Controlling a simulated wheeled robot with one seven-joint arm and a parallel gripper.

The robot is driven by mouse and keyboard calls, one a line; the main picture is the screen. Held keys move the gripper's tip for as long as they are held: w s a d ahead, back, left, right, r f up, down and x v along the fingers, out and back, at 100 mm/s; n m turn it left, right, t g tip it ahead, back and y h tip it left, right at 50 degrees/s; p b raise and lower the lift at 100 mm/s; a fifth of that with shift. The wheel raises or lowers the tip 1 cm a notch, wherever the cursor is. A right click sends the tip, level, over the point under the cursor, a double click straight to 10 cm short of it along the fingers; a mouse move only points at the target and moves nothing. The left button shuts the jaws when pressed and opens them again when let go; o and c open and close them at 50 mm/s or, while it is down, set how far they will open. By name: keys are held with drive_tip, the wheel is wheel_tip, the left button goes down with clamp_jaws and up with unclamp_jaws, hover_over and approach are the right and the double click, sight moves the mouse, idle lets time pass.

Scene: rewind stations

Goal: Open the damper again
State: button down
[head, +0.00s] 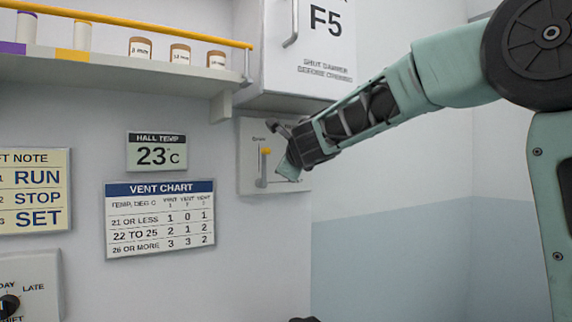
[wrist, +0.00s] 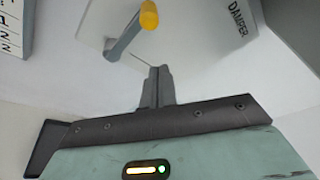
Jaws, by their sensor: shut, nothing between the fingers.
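The damper panel (head: 248,175) is a pale plate on the wall below the F5 cabinet. Its grey lever (head: 262,170) has a yellow knob (head: 266,151) at the top end and looks near upright. In the wrist view the lever (wrist: 124,40) and yellow knob (wrist: 149,15) lie just beyond my fingertips, and the word DAMPER shows on the plate (wrist: 205,25). My gripper (wrist: 160,72) is shut and empty, apart from the lever. In the head view my gripper (head: 291,168) is just right of the lever and hides the right part of the panel.
The F5 cabinet (head: 310,45), marked "shut damper before opening", juts out above the panel. A shelf (head: 120,72) with a yellow rail and several jars is at upper left. A hall temp display (head: 156,151) reads 23 C. The vent chart (head: 160,218) hangs below it.

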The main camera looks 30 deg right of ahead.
drive_tip(key=v, duration=0.7)
drive_tip(key=shift+p, duration=0.3)
drive_tip(key=shift+s, duration=0.15)
drive_tip(key=s+a+f+m+g+y, duration=0.1)
drive_tip(key=s+a+f+m+g, duration=0.1)
drive_tip(key=s+a+f+m, duration=0.35)
drive_tip(key=s+a+f+m+g+y, duration=0.1)
drive_tip(key=s+a+f+m+g, duration=0.15)
drive_tip(key=f+m, duration=0.55)
drive_tip(key=s+a+f+m+g+y, duration=0.1)
drive_tip(key=s+a+f+m+g, duration=0.2)
drive_tip(key=a+f+m, duration=0.35)
drive_tip(key=s+a+f+m+g, duration=0.2)
drive_tip(key=s+f+m, duration=0.3)
drive_tip(key=s, duration=0.3)
drive_tip(key=s+a+f+m+g+y, duration=0.1)
drive_tip(key=s+f+m+g, duration=0.2)
drive_tip(key=s+f+m, duration=0.2)
drive_tip(key=s+a+f+m+g, duration=0.2)
drive_tip(key=s+f+m, duration=0.3)
drive_tip(key=s, duration=0.5)
drive_tip(key=shift+s+a+f+m+g, duration=0.35)
drive_tip(key=shift+m+g, duration=0.2)
drive_tip(key=shift+m, duration=0.55)
